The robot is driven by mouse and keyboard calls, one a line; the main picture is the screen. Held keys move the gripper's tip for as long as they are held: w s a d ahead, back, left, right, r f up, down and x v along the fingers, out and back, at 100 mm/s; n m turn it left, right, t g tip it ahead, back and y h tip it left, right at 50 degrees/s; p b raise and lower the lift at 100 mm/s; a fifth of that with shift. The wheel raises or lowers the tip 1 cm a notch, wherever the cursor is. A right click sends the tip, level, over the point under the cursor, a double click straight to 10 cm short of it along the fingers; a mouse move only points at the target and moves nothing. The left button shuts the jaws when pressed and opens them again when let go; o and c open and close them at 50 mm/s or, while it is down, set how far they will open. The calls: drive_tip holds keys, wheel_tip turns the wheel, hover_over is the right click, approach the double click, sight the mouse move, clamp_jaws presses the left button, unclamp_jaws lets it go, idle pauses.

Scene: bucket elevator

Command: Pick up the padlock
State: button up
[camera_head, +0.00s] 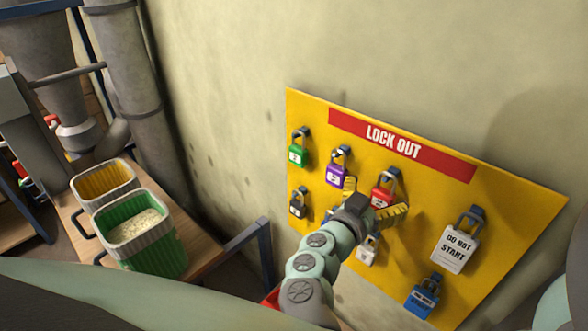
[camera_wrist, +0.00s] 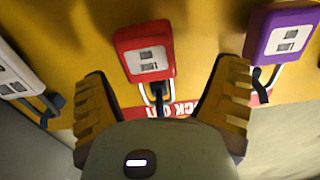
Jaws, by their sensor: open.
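A red padlock (camera_head: 381,196) hangs by its shackle from a hook on the yellow lockout board (camera_head: 500,195). In the wrist view the red padlock (camera_wrist: 145,52) shows upside down, its shackle pointing down toward my gripper's palm. My gripper (camera_head: 379,199) is open in front of the board, and partly covers the red padlock's lower part in the head view. In the wrist view my gripper (camera_wrist: 164,78) has one finger on each side of the red padlock, with visible gaps. I see no contact with it.
A green padlock (camera_head: 297,152), a purple padlock (camera_head: 337,175), a white padlock (camera_head: 367,250) and a blue padlock (camera_head: 422,298) hang nearby. A white "DO NOT START" lock (camera_head: 455,249) hangs at right. A green bucket (camera_head: 155,255) stands on a bench at left.

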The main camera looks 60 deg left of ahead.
drive_tip(key=shift+w+a+r+p, duration=0.25)
drive_tip(key=shift+r+p, duration=0.1)
drive_tip(key=shift+p, duration=0.6)
drive_tip(key=shift+w+d+p, duration=0.1)
drive_tip(key=shift+w+p, duration=0.2)
drive_tip(key=shift+p, duration=0.1)
drive_tip(key=shift+w+d+f+p, duration=0.3)
drive_tip(key=shift+w+f, duration=0.1)
drive_tip(key=shift+w, duration=0.05)
drive_tip(key=c, duration=1.3)
drive_tip(key=shift+s+a+b, duration=0.2)
drive_tip(key=shift+b, duration=0.5)
drive_tip(key=shift+c, duration=0.2)
